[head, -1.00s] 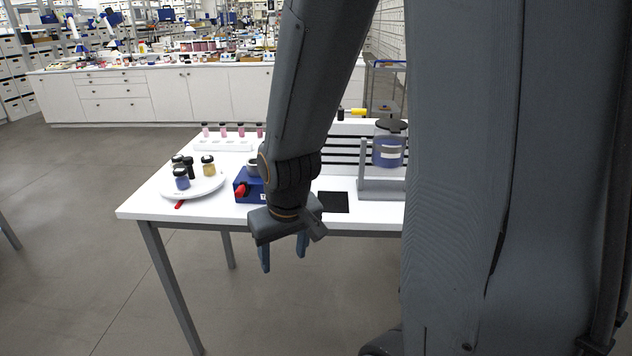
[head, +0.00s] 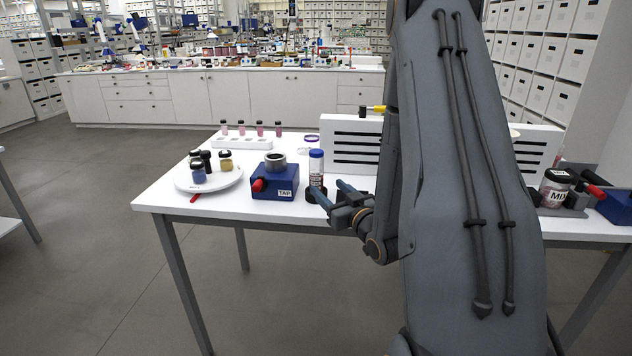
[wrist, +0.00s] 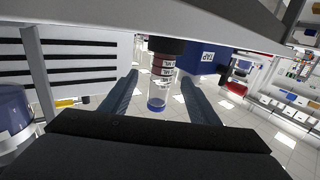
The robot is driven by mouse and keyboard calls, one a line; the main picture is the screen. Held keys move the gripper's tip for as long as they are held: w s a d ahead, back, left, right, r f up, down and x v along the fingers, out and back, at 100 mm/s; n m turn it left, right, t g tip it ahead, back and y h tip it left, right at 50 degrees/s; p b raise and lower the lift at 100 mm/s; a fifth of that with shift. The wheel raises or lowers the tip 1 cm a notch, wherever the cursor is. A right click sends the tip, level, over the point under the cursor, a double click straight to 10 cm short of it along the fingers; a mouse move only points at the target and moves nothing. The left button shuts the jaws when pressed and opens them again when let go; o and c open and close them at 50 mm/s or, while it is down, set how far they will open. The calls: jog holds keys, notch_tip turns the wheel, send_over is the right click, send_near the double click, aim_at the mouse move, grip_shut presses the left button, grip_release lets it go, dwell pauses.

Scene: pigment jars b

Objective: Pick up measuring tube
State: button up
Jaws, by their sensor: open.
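The measuring tube (head: 316,168) is clear with a blue cap and labelled bands. It stands upright in a black base on the white table, just right of the blue TAP block. My gripper (head: 332,189) is open and empty at the table's front edge, its fingers pointing towards the tube. In the wrist view the tube (wrist: 161,72) appears inverted, blue cap lowest, between the two spread fingers of my gripper (wrist: 159,82). It seems to be ahead of the fingertips; I cannot tell the exact distance.
The blue TAP block (head: 275,183) with a red handle stands close left of the tube. A white plate (head: 228,183) holds several small jars farther left. A slotted white panel (head: 350,134) stands behind. A jar of blue liquid (wrist: 14,116) is at the wrist view's left.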

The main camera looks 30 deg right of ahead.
aim_at(319, 181)
jog(key=shift+w+r+p, duration=0.15)
jog(key=shift+w+p, duration=0.2)
jog(key=shift+w, duration=0.8)
jog(key=w+p, duration=0.2)
jog(key=w, duration=0.2)
jog(key=shift+a, duration=0.2)
jog(key=shift+w, duration=0.65)
jog(key=c, duration=1.2)
